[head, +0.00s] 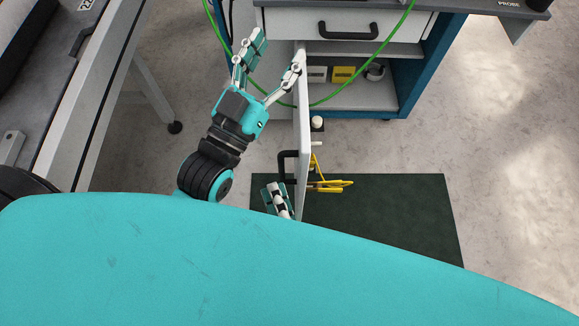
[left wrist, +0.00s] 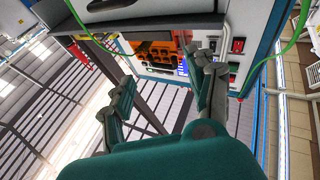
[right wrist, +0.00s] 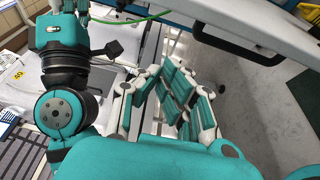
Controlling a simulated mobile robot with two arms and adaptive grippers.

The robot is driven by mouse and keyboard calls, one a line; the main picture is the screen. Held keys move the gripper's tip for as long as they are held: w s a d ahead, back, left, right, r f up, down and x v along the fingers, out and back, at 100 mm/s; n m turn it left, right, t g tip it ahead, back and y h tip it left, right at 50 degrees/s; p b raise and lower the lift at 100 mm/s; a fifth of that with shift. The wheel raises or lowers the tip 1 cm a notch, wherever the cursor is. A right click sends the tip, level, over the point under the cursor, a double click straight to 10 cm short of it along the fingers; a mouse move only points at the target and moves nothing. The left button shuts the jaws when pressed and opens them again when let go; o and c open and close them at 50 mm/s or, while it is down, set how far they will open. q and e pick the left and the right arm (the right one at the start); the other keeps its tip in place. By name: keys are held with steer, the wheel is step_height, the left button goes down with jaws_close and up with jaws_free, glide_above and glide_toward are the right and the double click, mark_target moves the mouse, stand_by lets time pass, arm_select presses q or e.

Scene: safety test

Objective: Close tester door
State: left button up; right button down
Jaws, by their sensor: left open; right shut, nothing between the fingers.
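The tester door (head: 302,130) is a thin white panel, seen almost edge-on and standing open, out from the cabinet (head: 402,75). Its black handle (head: 284,166) is on the left face; a black handle on a white panel (right wrist: 236,42) also shows in the right wrist view. My left gripper (head: 278,46) is open and empty near the door's far, cabinet-side end, one finger close to the panel; contact cannot be told. My right gripper (head: 277,200) is shut and empty, left of the door's near end below the handle, partly hidden by my teal body.
A closed drawer (head: 320,24) is above the open shelves, which hold a yellow box (head: 343,74). Yellow leads (head: 330,185) hang at the door's right side above a dark green mat (head: 400,215). A green cable (head: 385,45) crosses near my left gripper. A grey bench stands left.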

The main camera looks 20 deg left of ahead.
arm_select(q)
step_height(320, 180, down, 9)
steer(key=a+g+y+p, duration=0.1)
steer(key=g, duration=0.4)
steer(key=shift+w+r+g+y+p, duration=0.2)
steer(key=shift+g+y+p, duration=0.1)
steer(key=shift+y+p, duration=0.1)
arm_select(e)
steer(key=shift+w+d, duration=0.2)
steer(key=shift+w, duration=0.65)
steer(key=shift+w+d, duration=0.15)
steer(key=shift+w, duration=0.7)
steer(key=shift+w+d, duration=0.2)
steer(key=shift+w, duration=0.65)
arm_select(q)
steer(key=shift+s+a, duration=0.1)
steer(key=shift+a, duration=0.05)
arm_select(e)
steer(key=shift+d, duration=0.1)
